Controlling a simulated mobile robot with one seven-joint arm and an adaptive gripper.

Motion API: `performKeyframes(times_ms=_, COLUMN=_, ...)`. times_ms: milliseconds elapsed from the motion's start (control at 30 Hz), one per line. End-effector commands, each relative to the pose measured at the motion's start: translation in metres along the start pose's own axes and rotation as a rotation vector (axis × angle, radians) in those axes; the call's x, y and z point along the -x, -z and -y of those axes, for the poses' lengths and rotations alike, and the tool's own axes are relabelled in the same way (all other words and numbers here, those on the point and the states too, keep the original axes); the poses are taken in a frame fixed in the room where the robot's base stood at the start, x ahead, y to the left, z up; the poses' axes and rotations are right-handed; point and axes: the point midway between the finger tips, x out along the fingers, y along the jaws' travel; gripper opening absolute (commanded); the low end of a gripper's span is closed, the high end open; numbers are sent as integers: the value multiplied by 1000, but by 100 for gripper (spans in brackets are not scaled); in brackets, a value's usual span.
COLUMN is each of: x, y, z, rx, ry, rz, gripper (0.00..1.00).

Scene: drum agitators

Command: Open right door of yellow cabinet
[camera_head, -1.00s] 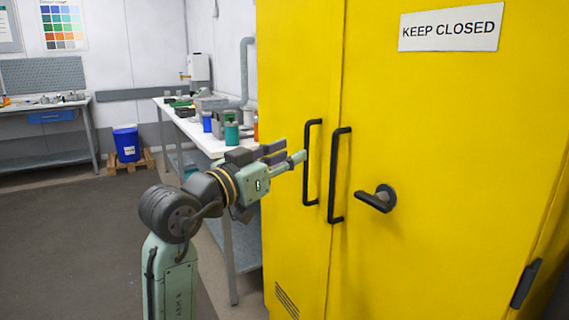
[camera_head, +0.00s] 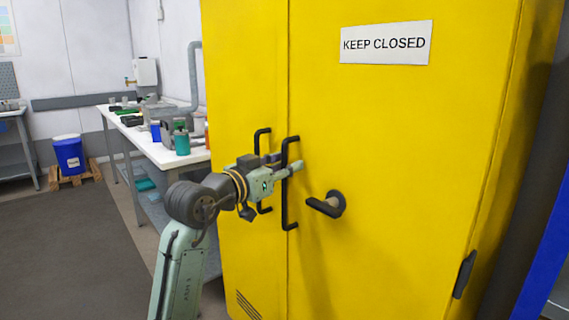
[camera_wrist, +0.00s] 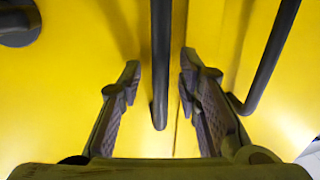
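The yellow cabinet (camera_head: 375,110) stands shut, its right door filling most of the head view. The right door's black vertical handle (camera_head: 287,205) is beside the door seam; it also shows in the middle of the wrist view (camera_wrist: 160,50). The left door's handle (camera_head: 262,136) is just left of it and shows at right in the wrist view (camera_wrist: 268,62). A dark lever (camera_head: 326,205) sits on the right door. My gripper (camera_head: 284,164) is open at the right handle. In the wrist view its fingers (camera_wrist: 160,72) stand either side of that handle, with gaps showing.
A white-topped workbench (camera_head: 180,158) with bottles and boxes stands left of the cabinet, behind my arm. A blue bin (camera_head: 69,154) on a pallet is farther left. Open floor (camera_head: 80,245) lies at left. A blue object (camera_head: 545,270) is right of the cabinet.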

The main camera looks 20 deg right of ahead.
Motion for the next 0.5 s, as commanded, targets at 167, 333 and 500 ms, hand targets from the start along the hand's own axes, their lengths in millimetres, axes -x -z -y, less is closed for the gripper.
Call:
performKeyframes(times_ms=167, x=0, y=0, z=0, rx=0, ry=0, rz=0, gripper=31)
performKeyframes(times_ms=333, x=0, y=0, z=0, rx=0, ry=0, rz=0, gripper=23)
performKeyframes(times_ms=500, x=0, y=0, z=0, rx=1, ry=0, rz=0, gripper=11)
